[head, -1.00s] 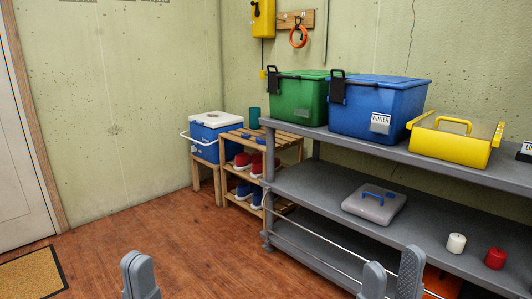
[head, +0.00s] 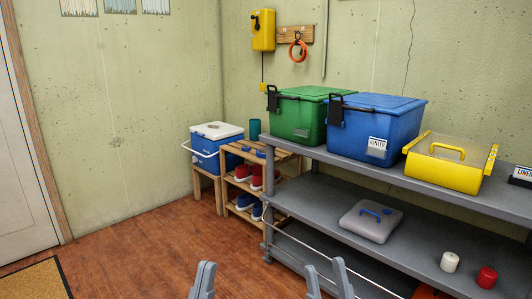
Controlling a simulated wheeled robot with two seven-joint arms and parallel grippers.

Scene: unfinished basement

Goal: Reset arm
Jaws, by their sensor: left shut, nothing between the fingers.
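My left gripper (head: 203,278) shows at the bottom edge, left of centre, over the wooden floor. Its two grey fingers are together and hold nothing. My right gripper (head: 326,270) shows at the bottom edge, right of centre, in front of the shelf's lower part. Its two fingers stand apart with nothing seen between them. Only the finger ends show; the rest of both arms is out of view below.
A grey shelf unit (head: 420,176) stands at right with blue (head: 375,125), green (head: 297,115) and yellow (head: 447,170) boxes on top. A small shoe rack (head: 270,150) and a cooler (head: 216,145) stand behind. The floor (head: 130,245) at left is clear up to a doormat (head: 35,280).

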